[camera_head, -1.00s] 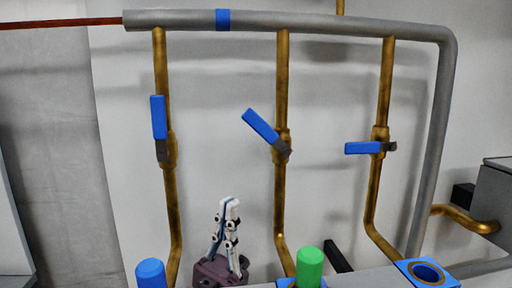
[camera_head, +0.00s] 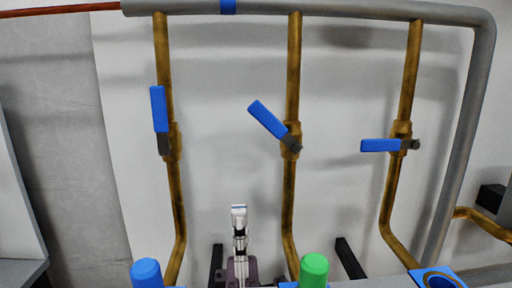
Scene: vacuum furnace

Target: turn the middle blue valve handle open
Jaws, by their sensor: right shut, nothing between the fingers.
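The middle blue valve handle (camera_head: 267,119) is on the middle brass pipe (camera_head: 293,65). It slants up and to the left from its valve body (camera_head: 291,142), at a diagonal to the pipe. My right gripper (camera_head: 239,210) points up from the bottom of the view. It is shut and empty, below and left of the middle handle and clearly apart from it. My left gripper is not in view.
The left blue handle (camera_head: 158,109) stands upright along its pipe. The right blue handle (camera_head: 380,145) lies level across its pipe. A grey pipe (camera_head: 350,10) runs along the top. Blue (camera_head: 146,272) and green (camera_head: 314,268) cylinders stand at the bottom edge.

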